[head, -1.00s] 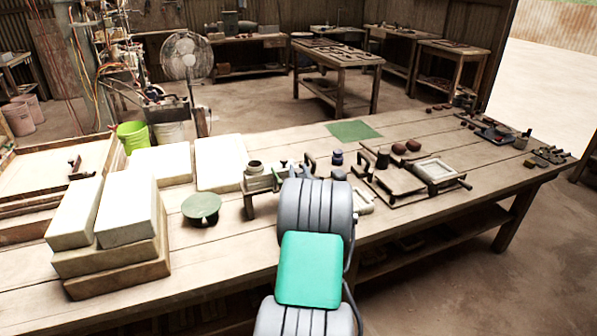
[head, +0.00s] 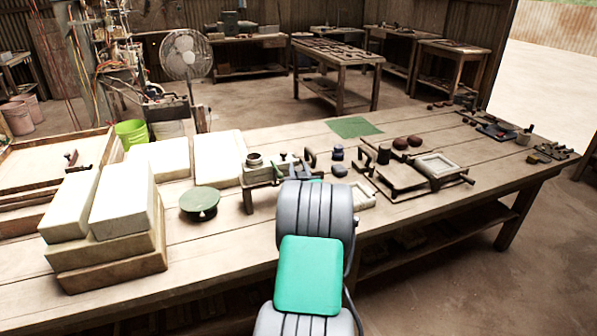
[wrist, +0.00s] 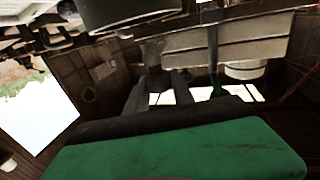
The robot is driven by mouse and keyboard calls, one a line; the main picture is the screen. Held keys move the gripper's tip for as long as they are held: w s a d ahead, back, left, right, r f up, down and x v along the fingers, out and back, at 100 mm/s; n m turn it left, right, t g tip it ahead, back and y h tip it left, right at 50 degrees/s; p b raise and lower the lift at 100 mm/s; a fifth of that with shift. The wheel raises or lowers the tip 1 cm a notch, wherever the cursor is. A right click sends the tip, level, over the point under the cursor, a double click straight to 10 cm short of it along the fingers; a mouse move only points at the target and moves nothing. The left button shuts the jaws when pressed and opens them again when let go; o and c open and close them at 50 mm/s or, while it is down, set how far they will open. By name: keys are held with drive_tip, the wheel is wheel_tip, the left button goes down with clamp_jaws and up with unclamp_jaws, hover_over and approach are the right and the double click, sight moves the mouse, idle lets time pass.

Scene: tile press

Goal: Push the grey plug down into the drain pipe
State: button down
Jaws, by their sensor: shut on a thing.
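My gripper (head: 299,170) is low over the workbench, just right of a small wooden stand (head: 262,178) and partly hidden by my arm. In the wrist view my gripper (wrist: 160,86) reaches away from my green-covered wrist. It is shut on a dim grey piece (wrist: 154,50); I cannot tell for sure whether this is the grey plug. A dark round collar (head: 254,160) sits on the stand's left end. I cannot make out for certain which part is the drain pipe, nor whether the grey piece touches it.
A green round turntable (head: 199,200) and pale stacked blocks (head: 124,195) stand left. A black handle (head: 310,158), a dark rounded stone (head: 339,170) and a framed press tray (head: 436,167) lie right. The bench (head: 225,245) is bare along its front.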

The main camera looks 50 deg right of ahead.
drive_tip(key=shift+f, duration=0.3)
drive_tip(key=c, duration=1.4)
unclamp_jaws()
drive_tip(key=o, duration=0.3)
drive_tip(key=shift+r, duration=0.1)
drive_tip(key=shift+o, duration=0.2)
drive_tip(key=v, duration=0.7)
drive_tip(key=shift+s+a+b, duration=0.3)
drive_tip(key=shift+b, duration=0.15)
